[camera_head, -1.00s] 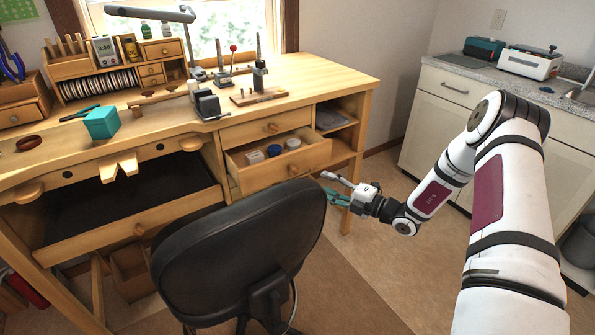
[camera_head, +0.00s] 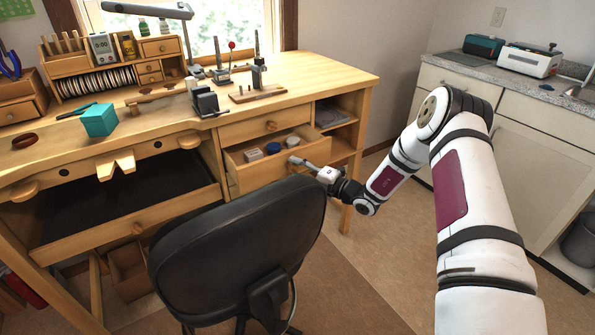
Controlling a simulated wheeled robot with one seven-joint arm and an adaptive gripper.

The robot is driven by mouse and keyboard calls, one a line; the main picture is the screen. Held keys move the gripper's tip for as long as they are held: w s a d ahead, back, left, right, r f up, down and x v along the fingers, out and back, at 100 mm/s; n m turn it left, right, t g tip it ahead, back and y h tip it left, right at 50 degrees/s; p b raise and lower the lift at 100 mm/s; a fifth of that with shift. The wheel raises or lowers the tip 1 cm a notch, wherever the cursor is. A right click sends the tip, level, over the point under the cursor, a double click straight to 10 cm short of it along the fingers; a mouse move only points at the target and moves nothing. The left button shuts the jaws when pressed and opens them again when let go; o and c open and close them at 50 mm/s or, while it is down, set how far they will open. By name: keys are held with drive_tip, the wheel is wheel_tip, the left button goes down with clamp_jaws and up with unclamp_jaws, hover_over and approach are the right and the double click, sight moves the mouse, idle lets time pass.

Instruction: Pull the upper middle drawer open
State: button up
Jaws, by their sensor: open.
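The bench's right-hand stack has a top drawer (camera_head: 245,131) that is closed, with a round wooden knob. The drawer below it (camera_head: 250,180), which looks like the upper middle one, stands partly open with small containers inside. My gripper (camera_head: 297,162) is open at the right part of that drawer's front. Its fingers point left and cover the place of the knob. I cannot tell whether they touch the knob or sit around it.
A black chair (camera_head: 240,250) stands close in front of the drawers, its backrest just below my gripper. An open shelf (camera_head: 338,125) is right of the drawers. The floor (camera_head: 385,255) right of the chair is clear. A pale cabinet (camera_head: 530,150) stands at the right.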

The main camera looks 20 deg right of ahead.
clamp_jaws()
drive_tip(key=s+d+p, duration=0.4)
drive_tip(key=s, duration=0.8)
drive_tip(key=shift+p, duration=0.4)
drive_tip(key=shift+s, duration=0.1)
unclamp_jaws()
drive_tip(key=shift+d, duration=0.1)
drive_tip(key=v, duration=1.2)
